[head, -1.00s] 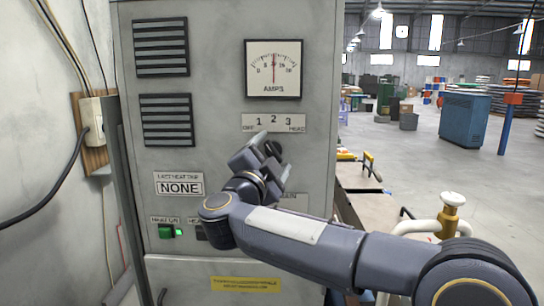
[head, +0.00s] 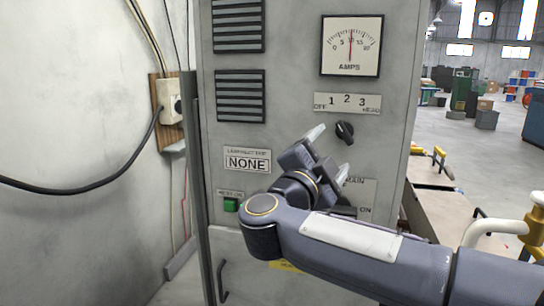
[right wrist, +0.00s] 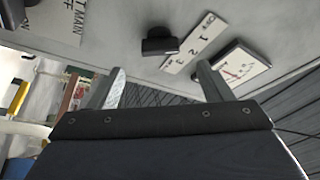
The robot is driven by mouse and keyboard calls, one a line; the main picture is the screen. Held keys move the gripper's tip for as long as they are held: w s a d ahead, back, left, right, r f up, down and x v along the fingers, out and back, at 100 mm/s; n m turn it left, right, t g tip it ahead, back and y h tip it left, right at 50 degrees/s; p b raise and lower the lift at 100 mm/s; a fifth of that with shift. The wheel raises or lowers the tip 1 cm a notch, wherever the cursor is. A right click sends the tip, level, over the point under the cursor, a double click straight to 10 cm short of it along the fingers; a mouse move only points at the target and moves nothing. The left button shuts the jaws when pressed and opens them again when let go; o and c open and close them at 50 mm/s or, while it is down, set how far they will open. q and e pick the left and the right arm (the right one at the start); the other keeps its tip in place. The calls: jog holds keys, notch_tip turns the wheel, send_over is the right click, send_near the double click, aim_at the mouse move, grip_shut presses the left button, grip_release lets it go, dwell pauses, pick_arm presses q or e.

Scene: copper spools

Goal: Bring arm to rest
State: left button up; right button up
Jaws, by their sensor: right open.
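My right gripper (head: 331,152) is open and empty in front of the grey control cabinet (head: 290,60). In the head view its fingers lie just below and around the black rotary knob (head: 345,132), apart from it as far as I can tell. In the right wrist view the two fingers (right wrist: 160,88) stand wide apart with nothing between them, and the knob (right wrist: 160,42) shows beyond them. The knob sits under the plate marked OFF 1 2 3 (head: 347,103). My right arm hides part of the lower panel. My left gripper is not in view.
An ammeter (head: 351,46) is at the cabinet's top, its needle near the middle. A green button (head: 231,204) and a NONE label (head: 247,161) are on the left. A wall socket box (head: 169,101) with a black cable stands at left. A bench (head: 440,215) and white pipe (head: 490,233) are at right.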

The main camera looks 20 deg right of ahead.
jog(key=s+a+f+n+t+y, duration=0.1)
jog(key=s+a+f+n+y, duration=0.25)
jog(key=f+n+y, duration=0.6)
jog(key=s+a+f+n+y, duration=0.2)
jog(key=s+f+n+y, duration=0.3)
jog(key=f+n+y, duration=0.5)
jog(key=s+f+g, duration=0.8)
jog(key=s+f, duration=0.6)
jog(key=s, duration=0.2)
jog(key=shift+g, duration=0.3)
